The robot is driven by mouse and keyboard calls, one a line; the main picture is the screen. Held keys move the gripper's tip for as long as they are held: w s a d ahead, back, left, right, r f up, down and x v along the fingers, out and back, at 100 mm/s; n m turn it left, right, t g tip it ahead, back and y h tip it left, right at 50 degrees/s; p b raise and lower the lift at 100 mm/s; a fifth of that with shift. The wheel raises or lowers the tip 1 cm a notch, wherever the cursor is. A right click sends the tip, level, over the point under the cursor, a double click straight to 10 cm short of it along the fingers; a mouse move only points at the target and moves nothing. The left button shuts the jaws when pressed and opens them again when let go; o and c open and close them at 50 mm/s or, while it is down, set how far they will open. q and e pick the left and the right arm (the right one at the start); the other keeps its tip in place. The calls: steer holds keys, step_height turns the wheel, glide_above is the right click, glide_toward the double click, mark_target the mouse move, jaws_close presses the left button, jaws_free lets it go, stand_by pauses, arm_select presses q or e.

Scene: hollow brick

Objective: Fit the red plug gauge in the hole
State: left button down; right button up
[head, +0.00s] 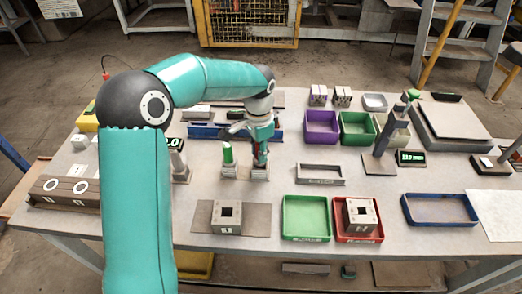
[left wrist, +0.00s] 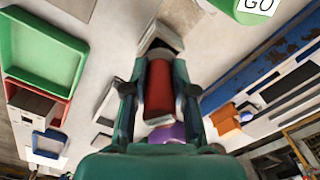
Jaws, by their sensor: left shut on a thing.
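My left gripper (head: 262,146) reaches down at the middle of the table, just right of the green plug gauge (head: 228,154). In the left wrist view its fingers are closed on both sides of the red plug gauge (left wrist: 159,88). In the head view the fingers mostly hide the red gauge. A small grey stand (head: 260,173) is directly below; I cannot tell whether the gauge still touches it. The green gauge stands upright and shows a GO label in the left wrist view (left wrist: 255,6). A grey block with a square hole (head: 227,218) lies on a mat at the front.
A similar holed block (head: 361,218) sits in a red tray (head: 345,238), beside an empty green tray (head: 306,218). A blue tray (head: 440,210) is at the right. A display post (head: 385,135) and purple bin (head: 321,127) stand behind. The table between stands and mat is clear.

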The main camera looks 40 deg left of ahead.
arm_select(q)
steer(key=shift+f+b, duration=0.65)
steer(key=shift+f, duration=0.3)
steer(key=c, duration=0.9)
jaws_free()
steer(key=shift+o, duration=0.2)
steer(key=shift+r, duration=0.15)
step_height(320, 180, up, 12)
steer(key=shift+f, duration=0.15)
steer(key=shift+f, duration=0.1)
